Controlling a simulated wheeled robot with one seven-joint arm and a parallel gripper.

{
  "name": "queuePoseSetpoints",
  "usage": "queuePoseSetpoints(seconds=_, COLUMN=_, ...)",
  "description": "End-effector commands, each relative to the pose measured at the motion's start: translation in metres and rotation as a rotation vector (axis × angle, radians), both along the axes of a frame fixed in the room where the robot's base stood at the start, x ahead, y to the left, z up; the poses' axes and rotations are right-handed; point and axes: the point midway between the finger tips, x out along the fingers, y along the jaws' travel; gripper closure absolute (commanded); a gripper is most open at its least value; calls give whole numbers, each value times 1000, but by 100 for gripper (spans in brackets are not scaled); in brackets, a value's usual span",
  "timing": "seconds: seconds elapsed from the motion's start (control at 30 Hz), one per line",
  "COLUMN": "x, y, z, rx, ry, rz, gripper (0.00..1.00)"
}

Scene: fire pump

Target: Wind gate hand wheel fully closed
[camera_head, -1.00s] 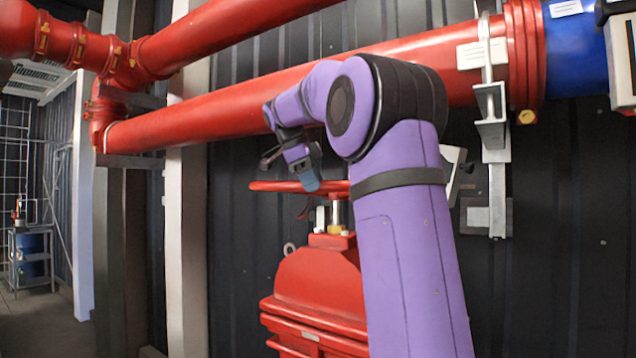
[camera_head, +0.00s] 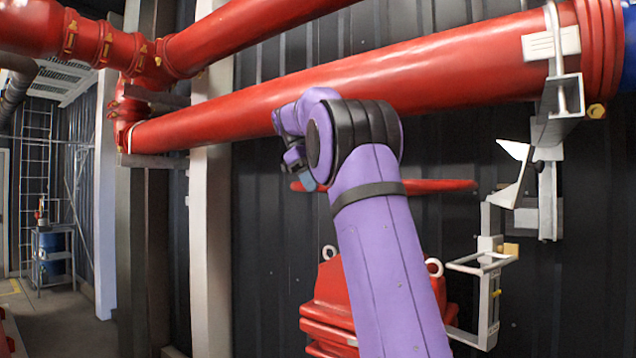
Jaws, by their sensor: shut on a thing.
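The red gate hand wheel (camera_head: 440,186) is seen nearly edge-on above the valve, its rim showing on both sides of my arm. My gripper (camera_head: 306,182) is at the left part of the rim, shut on it. The fingers are small here and partly hidden by my wrist. The red valve body (camera_head: 335,292) stands below the wheel. My purple forearm covers the wheel's middle, the stem and part of the valve.
A large red pipe (camera_head: 440,75) runs close above my wrist and the wheel. A pale metal bracket (camera_head: 487,290) stands right of the valve, and another support (camera_head: 548,190) hangs on the dark ribbed wall. Open floor (camera_head: 75,325) lies at the far left.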

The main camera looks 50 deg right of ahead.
Motion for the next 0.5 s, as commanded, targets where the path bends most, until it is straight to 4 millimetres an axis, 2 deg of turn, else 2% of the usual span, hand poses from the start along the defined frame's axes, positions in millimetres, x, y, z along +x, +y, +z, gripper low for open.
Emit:
queuePoseSetpoints(seconds=0.33, x=2, y=2, z=-1, rx=3, ry=-2, rz=7, gripper=100)
queuePoseSetpoints(seconds=0.37, x=2, y=1, z=-1, rx=3, ry=-2, rz=7, gripper=59)
queuePoseSetpoints(seconds=0.43, x=2, y=1, z=-1, rx=2, ry=-2, rz=6, gripper=43)
queuePoseSetpoints(seconds=0.5, x=1, y=1, z=0, rx=2, ry=-1, rz=5, gripper=41)
